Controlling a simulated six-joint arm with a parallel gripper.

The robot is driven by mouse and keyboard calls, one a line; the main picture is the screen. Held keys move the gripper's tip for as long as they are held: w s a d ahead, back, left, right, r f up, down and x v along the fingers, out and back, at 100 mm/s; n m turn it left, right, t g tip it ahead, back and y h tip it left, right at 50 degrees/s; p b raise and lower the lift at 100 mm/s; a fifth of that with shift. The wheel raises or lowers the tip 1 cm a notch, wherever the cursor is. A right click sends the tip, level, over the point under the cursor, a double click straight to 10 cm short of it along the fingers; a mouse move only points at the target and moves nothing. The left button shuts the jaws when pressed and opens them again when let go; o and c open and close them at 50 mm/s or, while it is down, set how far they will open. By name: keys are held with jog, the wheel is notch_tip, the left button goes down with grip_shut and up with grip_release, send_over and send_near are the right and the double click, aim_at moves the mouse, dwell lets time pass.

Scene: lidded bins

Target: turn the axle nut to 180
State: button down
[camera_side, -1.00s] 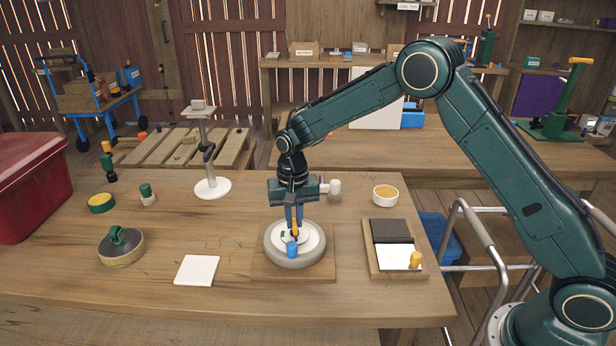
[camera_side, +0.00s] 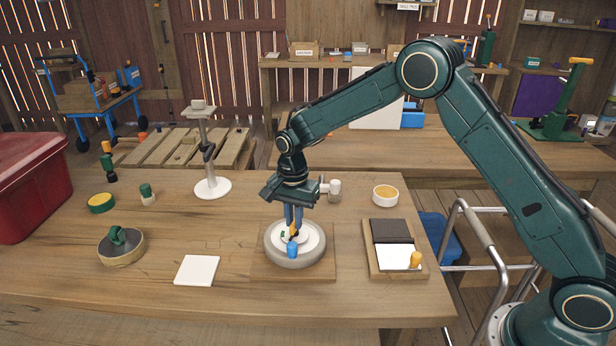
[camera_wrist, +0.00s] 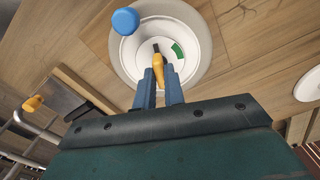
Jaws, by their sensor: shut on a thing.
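The wheel is a grey round rim (camera_side: 272,252) lying flat on a wooden board, with a white inner disc (camera_wrist: 134,45) and a green segment (camera_wrist: 177,51). At its middle is an orange piece with a dark tip, which I take for the axle nut (camera_wrist: 158,66). My gripper (camera_wrist: 159,80) points down over the wheel, its blue fingers shut on the orange piece. In the side view my gripper (camera_side: 293,226) hides part of the nut. A blue knob (camera_side: 292,250) stands at the near side of the disc. I cannot read any angle marks.
A white square plate (camera_side: 197,270) lies left of the wheel, and a tray with dark and white panels (camera_side: 391,232) lies right. A lidded round pot (camera_side: 120,247) stands farther left. A small jar (camera_side: 335,191) stands close behind my gripper.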

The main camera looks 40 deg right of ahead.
jog(key=shift+w, duration=0.1)
jog(key=c, duration=1.5)
grip_release()
notch_tip(320, 180, up, 14)
jog(key=shift+f, duration=0.1)
